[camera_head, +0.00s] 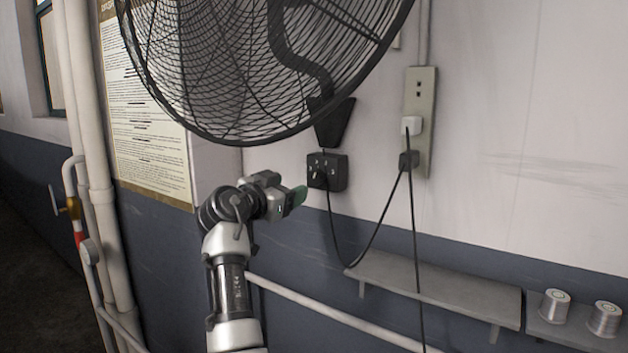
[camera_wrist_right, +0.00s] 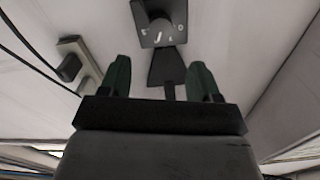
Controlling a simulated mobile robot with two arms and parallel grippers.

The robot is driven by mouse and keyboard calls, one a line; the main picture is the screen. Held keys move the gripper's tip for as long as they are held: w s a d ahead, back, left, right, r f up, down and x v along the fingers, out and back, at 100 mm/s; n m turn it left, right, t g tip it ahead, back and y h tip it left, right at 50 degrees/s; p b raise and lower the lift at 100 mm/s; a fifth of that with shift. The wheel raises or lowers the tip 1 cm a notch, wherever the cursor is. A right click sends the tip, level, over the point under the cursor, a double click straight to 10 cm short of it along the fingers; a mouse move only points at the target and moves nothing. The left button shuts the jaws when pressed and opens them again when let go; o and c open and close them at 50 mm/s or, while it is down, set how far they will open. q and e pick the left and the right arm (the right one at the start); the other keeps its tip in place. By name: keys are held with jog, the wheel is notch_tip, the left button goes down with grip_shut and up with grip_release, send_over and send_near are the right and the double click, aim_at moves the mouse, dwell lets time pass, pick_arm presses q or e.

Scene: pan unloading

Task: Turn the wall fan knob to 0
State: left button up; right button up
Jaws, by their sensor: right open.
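The wall fan (camera_head: 262,65) has a round dark wire cage and hangs on the wall at the top of the head view. Its black control box (camera_head: 327,171) is on the wall just below the fan's bracket. In the right wrist view the box (camera_wrist_right: 178,14) shows a round dark knob (camera_wrist_right: 159,31) with white marks around it. I cannot tell the knob's setting. My right gripper (camera_head: 296,197) is just left of and slightly below the box. In the wrist view its two green fingers (camera_wrist_right: 160,80) are apart and empty, with the knob ahead of them, untouched.
A black cable (camera_head: 379,225) loops from the box to a plug at the wall socket plate (camera_head: 420,100). A grey shelf (camera_head: 440,289) is below, with metal spools (camera_head: 555,306) at the right. Pale pipes (camera_head: 90,150) run up the wall at the left.

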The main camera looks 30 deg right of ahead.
aim_at(313, 178)
jog(key=p+x, duration=0.2)
jog(key=x, duration=0.7)
jog(key=shift+w+d+p, duration=0.35)
jog(key=shift+d, duration=0.3)
jog(key=shift+c, duration=0.3)
jog(key=c, duration=0.9)
jog(key=shift+o, duration=0.2)
